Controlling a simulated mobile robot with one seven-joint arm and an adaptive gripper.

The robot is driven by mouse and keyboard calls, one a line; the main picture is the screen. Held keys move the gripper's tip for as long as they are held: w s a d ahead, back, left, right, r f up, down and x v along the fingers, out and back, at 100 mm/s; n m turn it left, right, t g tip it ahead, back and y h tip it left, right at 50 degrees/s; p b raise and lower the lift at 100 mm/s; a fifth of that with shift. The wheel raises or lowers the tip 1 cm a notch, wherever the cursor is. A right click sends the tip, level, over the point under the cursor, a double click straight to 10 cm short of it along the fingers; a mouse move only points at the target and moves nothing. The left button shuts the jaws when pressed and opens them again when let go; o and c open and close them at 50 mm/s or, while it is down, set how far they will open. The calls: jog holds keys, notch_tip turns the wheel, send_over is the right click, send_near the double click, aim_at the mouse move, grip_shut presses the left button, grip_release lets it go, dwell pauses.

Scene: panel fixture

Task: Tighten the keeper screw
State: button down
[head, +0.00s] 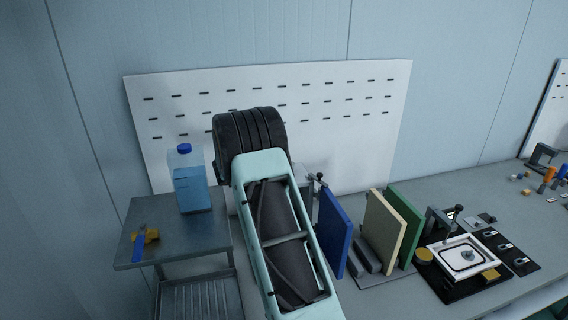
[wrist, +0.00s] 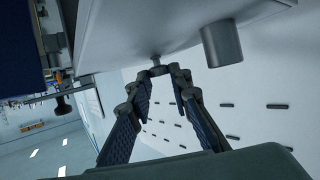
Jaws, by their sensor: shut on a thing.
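The keeper screw (wrist: 157,69) shows in the wrist view as a small dark knob on a short stem, against the edge of a pale grey body (wrist: 150,25). My gripper (wrist: 160,74) has its two fingertips closed about this knob, one on each side. The fingertips partly cover the screw, so how far it is turned in cannot be told. In the head view my own arm hides the gripper and the screw.
A grey cylinder (wrist: 222,43) stands out close to the right fingertip. Another dark knob (wrist: 62,105) is at left. In the head view, blue (head: 333,232), cream (head: 383,231) and green (head: 404,222) panels stand right of my arm. A bottle (head: 190,183) stands on the left cart.

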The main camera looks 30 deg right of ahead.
jog(key=shift+f, duration=0.1)
jog(key=c, duration=1.8)
grip_release()
jog(key=shift+o, duration=0.2)
notch_tip(320, 180, up, 10)
